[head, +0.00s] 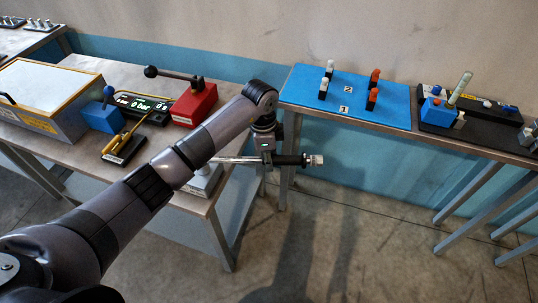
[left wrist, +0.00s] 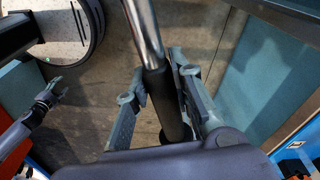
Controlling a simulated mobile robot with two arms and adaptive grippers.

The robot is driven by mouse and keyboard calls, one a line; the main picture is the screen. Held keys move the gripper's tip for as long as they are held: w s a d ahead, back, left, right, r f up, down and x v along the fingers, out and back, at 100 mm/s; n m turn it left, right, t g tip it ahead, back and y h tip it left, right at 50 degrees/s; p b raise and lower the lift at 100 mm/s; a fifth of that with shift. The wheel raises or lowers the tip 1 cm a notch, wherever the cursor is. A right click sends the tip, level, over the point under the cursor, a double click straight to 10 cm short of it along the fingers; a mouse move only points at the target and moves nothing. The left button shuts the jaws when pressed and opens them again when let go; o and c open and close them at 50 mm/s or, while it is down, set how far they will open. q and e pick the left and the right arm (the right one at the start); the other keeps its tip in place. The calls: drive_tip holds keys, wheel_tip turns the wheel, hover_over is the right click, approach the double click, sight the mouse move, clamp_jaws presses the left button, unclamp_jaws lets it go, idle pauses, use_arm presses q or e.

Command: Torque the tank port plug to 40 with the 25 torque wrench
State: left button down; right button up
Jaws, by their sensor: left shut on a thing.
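My left gripper (head: 268,158) is shut on a torque wrench (head: 236,160), in front of the gap between the two tables. The wrench lies about level in the head view, with its bright metal shaft to the left and its black grip and silver end to the right. In the left wrist view the two fingers (left wrist: 160,102) clasp the black grip (left wrist: 168,105), and the metal shaft runs up out of the picture. The wrench's 25 marking is not readable. I cannot tell which fitting is the tank port plug.
The right table has a blue mat (head: 345,90) with pegs and a black tray (head: 478,125). Floor lies open below.

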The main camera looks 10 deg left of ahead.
use_arm(q)
drive_tip(key=shift+s+d, duration=0.1)
drive_tip(key=shift+s, duration=0.25)
idle(0.3)
drive_tip(key=shift+s+d+m+p, duration=0.15)
drive_tip(key=shift+s+m+p, duration=0.45)
drive_tip(key=shift+s+p, duration=0.15)
drive_tip(key=shift+s+r, duration=0.1)
drive_tip(key=shift+s, duration=0.1)
drive_tip(key=shift+s+m+p, duration=0.45)
drive_tip(key=shift+s+m, duration=0.05)
drive_tip(key=shift+s, duration=0.15)
drive_tip(key=shift+s+d, duration=0.1)
drive_tip(key=shift+s, duration=0.1)
idle(0.4)
drive_tip(key=shift+w, duration=0.2)
drive_tip(key=shift+w, duration=0.5)
